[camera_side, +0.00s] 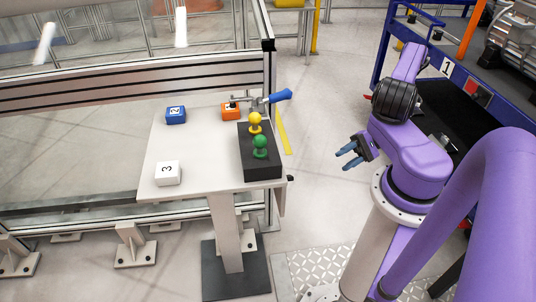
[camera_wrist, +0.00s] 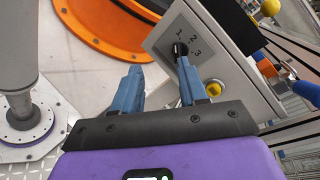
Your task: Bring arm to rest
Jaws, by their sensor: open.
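My gripper (camera_side: 348,155) hangs in free air to the right of the small work table (camera_side: 195,145) in the side view, with its two blue fingers apart and nothing between them. My purple arm is folded near its pedestal. In the wrist view the fingers of my gripper (camera_wrist: 160,68) are also spread and empty. The right fingertip overlaps the black selector knob (camera_wrist: 178,49) of a grey panel in the picture; I cannot tell the distance.
On the table are a blue block (camera_side: 176,115), an orange block (camera_side: 231,111), a white block (camera_side: 167,173) and a dark box (camera_side: 261,166) with a yellow knob (camera_side: 255,122) and a green knob (camera_side: 260,146). A blue-handled clamp (camera_side: 280,96) stands behind. Floor between table and arm is clear.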

